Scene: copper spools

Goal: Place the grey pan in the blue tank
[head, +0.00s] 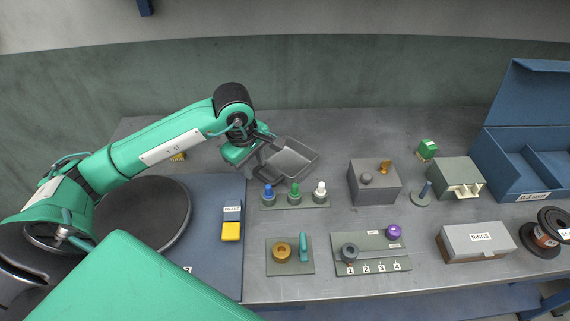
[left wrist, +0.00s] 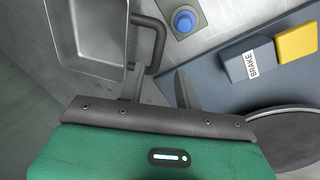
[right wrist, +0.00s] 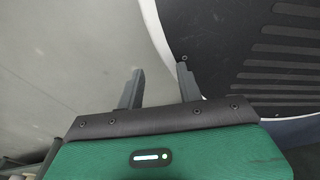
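The grey pan (head: 290,160) lies at the back of the workbench, left of the middle. It also shows in the left wrist view (left wrist: 92,35), with its dark loop handle (left wrist: 160,42) towards my gripper. My left gripper (head: 262,146) is at the pan's handle side; in the left wrist view its fingers (left wrist: 158,88) are apart, with the handle's near end around the gap between them. I cannot tell whether they touch it. The blue tank (head: 499,174) stands at the far right, lid up, with a divider inside. My right gripper (right wrist: 160,86) is open and empty, away from the bench objects.
A stand with blue, green and white knobs (head: 294,196) is just in front of the pan. A grey block (head: 374,187), a grey-green box (head: 455,178) and a small green item (head: 427,149) lie between pan and tank. A RINGS box (head: 477,241) stands front right.

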